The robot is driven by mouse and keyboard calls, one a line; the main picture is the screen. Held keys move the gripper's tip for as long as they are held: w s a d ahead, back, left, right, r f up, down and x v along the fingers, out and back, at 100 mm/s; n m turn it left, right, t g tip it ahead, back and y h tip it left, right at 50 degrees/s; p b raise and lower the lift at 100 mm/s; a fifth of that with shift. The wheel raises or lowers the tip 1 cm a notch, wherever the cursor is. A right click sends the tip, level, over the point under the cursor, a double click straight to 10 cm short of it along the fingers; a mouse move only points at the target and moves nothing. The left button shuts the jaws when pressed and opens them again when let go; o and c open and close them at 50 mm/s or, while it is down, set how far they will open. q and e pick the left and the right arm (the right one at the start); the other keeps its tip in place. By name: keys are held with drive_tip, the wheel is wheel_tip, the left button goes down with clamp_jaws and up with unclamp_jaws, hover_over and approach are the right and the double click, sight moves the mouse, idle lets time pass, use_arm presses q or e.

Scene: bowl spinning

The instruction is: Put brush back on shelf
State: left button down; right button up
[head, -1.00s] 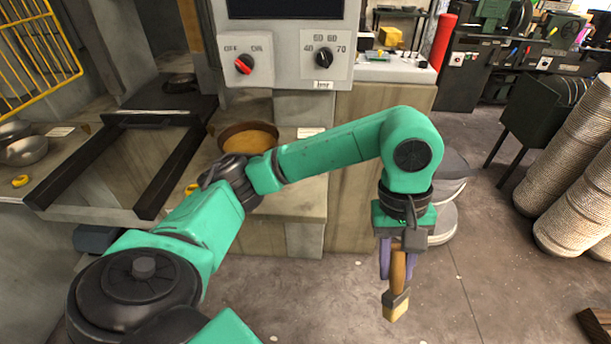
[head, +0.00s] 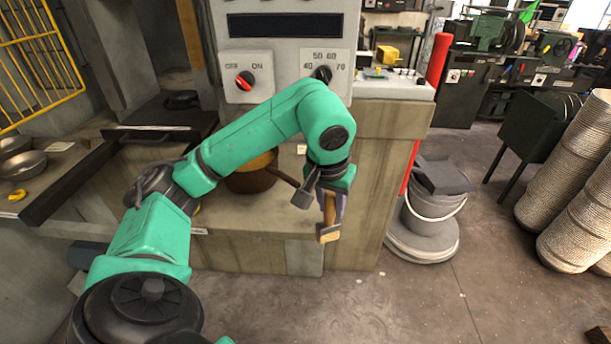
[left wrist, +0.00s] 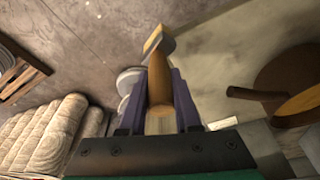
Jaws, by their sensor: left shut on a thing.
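The brush (head: 329,208) has a wooden handle, a dark ferrule and pale tan bristles. It hangs bristles-down from my left gripper (head: 331,198) in the head view. In the left wrist view the brush (left wrist: 159,80) sits between the purple fingers of my left gripper (left wrist: 160,105), which is shut on its handle. A stone ledge (head: 225,218) lies behind and left of the brush; I cannot tell whether it is the shelf. My right gripper is not in view.
A brown bowl (head: 250,183) with a brown handle sticking out stands on the ledge, partly behind my arm. A control panel (head: 285,50) rises above. A grey bucket (head: 432,212) stands right of the ledge, and stacked ribbed rolls (head: 575,190) stand further right. Floor between them is clear.

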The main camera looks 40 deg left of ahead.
use_arm(q)
drive_tip(key=w+a+r+p, duration=0.2)
drive_tip(key=w+a+p, duration=0.1)
drive_tip(key=w+a, duration=0.3)
drive_tip(key=s+a, duration=0.1)
drive_tip(key=s+a+f, duration=0.2)
drive_tip(key=shift+s+a, duration=0.1)
drive_tip(key=shift+a, duration=0.25)
drive_tip(key=c, duration=0.6)
unclamp_jaws()
drive_tip(key=shift+d+f+b, duration=0.1)
drive_tip(key=shift+d+b, duration=0.05)
drive_tip(key=shift+b, duration=0.15)
drive_tip(key=shift+w, duration=0.2)
drive_tip(key=p+v, duration=0.1)
drive_tip(key=v, duration=1.1)
